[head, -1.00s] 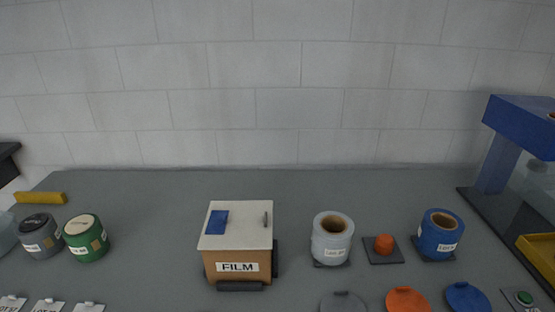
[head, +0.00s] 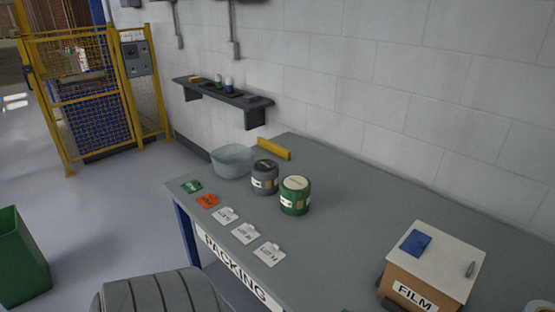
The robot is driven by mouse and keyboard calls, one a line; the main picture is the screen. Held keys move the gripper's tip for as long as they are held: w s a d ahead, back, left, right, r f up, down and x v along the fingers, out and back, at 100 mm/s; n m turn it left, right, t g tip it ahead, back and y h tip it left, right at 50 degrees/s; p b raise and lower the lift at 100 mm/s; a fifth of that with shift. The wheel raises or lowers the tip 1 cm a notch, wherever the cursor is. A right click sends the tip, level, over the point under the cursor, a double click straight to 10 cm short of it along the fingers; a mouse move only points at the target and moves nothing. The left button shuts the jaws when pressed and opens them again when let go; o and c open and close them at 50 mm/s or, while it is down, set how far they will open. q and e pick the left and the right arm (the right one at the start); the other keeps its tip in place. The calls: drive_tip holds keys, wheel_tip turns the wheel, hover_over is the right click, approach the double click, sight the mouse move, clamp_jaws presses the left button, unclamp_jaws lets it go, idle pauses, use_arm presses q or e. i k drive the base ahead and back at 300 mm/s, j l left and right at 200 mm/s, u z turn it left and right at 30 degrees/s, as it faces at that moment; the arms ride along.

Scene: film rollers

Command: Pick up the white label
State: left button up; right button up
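Three white labels lie in a row along the front left part of the grey table: one (head: 226,217) farthest from me, a middle one (head: 245,234) and a nearest one (head: 269,254). Each has a small tab and dark "LOT" print, which is too small to read fully. An orange card (head: 208,201) and a green card (head: 191,187) continue the row toward the table's far left corner. The labels lie flat, apart from each other, with nothing over them. Neither of my grippers is in view.
Behind the labels stand a grey roll (head: 265,178), a green roll (head: 295,196), a pale bowl (head: 232,160) and a yellow bar (head: 274,149). A FILM box (head: 447,285) stands at the right. A green bin (head: 20,262) is on the floor. Clear tabletop lies between rolls and box.

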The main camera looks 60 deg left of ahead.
sight(269, 254)
drive_tip(key=u, duration=1.9)
